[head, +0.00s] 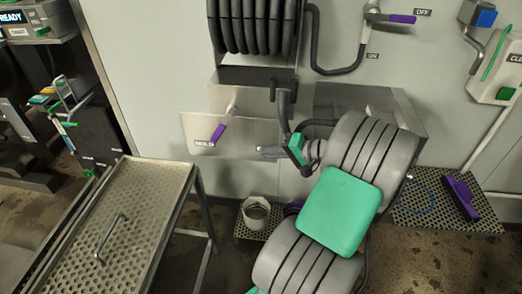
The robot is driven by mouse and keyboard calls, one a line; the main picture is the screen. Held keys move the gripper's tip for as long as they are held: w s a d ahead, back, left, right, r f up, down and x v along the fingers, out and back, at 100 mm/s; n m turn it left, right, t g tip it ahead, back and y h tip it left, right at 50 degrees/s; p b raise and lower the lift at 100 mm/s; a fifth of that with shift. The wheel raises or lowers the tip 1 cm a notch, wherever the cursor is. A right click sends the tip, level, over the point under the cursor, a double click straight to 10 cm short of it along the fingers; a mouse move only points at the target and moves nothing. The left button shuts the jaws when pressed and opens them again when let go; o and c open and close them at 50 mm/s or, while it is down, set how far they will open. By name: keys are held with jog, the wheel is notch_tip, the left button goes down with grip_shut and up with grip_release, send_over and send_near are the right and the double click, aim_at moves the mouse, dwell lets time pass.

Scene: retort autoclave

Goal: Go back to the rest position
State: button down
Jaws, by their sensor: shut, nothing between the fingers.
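A perforated metal table (150,190) with a bar handle stands at the left. A purple-handled lever (219,132) sticks out left of my gripper. A coiled dark hose (250,25) hangs above. A white bucket (256,213) and a purple scraper-like tool (462,196) are low down.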

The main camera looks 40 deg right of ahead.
dwell(0.3)
jog(key=s+f+g, duration=0.5)
jog(key=s+f, duration=0.3)
jog(key=f, duration=0.4)
jog(key=s+a+f+g+h, duration=0.2)
jog(key=s+a+g, duration=0.3)
jog(key=s, duration=0.6)
jog(key=w+a+r+n+h, duration=0.1)
jog(key=w+a+r+n, duration=0.2)
jog(key=a+r, duration=0.2)
jog(key=w+a+r+n+h+p, duration=0.1)
jog(key=w+a+r+n, duration=0.3)
jog(key=a, duration=0.6)
jog(key=w+a+r+n+t+h, duration=0.1)
jog(key=w+a+r+n, duration=0.2)
jog(key=a+r, duration=0.4)
jog(key=shift+w+a+r+n, duration=0.2)
jog(key=shift+w+a+n, duration=0.1)
jog(key=shift+w+a, duration=0.25)
